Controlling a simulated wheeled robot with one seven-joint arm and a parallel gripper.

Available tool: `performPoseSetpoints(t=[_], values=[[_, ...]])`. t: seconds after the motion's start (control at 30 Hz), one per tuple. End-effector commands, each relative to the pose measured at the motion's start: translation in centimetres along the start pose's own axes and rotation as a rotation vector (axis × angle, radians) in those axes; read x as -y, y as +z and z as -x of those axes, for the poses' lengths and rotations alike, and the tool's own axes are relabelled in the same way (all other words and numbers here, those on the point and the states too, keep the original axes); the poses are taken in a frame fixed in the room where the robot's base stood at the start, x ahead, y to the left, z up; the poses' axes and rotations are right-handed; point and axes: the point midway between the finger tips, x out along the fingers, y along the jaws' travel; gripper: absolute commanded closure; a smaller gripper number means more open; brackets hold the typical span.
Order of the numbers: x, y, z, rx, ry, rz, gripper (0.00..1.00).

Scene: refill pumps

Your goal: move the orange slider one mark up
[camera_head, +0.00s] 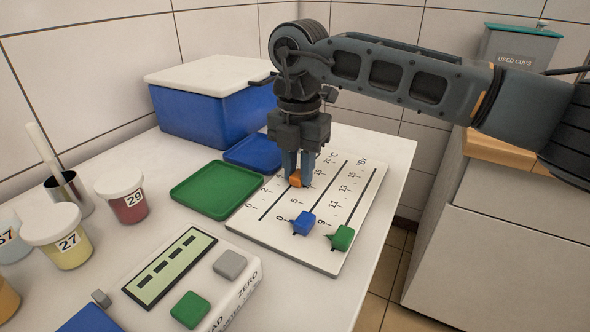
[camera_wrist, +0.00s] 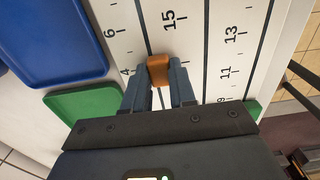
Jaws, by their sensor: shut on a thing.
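The orange slider (camera_head: 296,178) sits on the white scale board (camera_head: 330,252), on the leftmost of its dark track lines. My gripper (camera_head: 299,180) points down over the board and is shut on the orange slider. In the wrist view the orange slider (camera_wrist: 158,70) shows between the two fingertips, just below the printed 15. The exact mark its pointer meets is hidden by the fingers. A blue slider (camera_head: 303,223) and a green slider (camera_head: 342,238) sit lower on the board's other tracks, apart from my gripper.
A green tray (camera_head: 217,212) and a blue tray (camera_head: 236,161) lie left of the board. Behind them stands a blue box (camera_head: 215,118) with a white lid. A scale with a display (camera_head: 170,265) and several numbered cups (camera_head: 128,205) stand front left. The table's right edge is close to the board.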

Motion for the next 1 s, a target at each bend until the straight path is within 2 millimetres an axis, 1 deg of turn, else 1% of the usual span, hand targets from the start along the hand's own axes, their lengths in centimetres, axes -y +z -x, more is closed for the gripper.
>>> performPoseSetpoints(t=[0.07, 0.1, 0.37, 0.57, 0.67, 0.77, 1.0], values=[[0.0, 0.0, 0.0, 0.001, 0.001, -0.001, 1.00], [0.0, 0.0, 0.0, 0.001, 0.001, -0.001, 0.74], [0.0, 0.0, 0.0, 0.001, 0.001, 0.000, 0.49], [0.0, 0.0, 0.0, 0.001, 0.001, 0.000, 0.49], [0.0, 0.0, 0.4, 0.001, 0.001, 0.000, 0.49], [0.0, 0.0, 1.5, 0.002, 0.001, 0.000, 0.49], [0.0, 0.0, 5.5, 0.003, 0.001, 0.000, 0.49]])
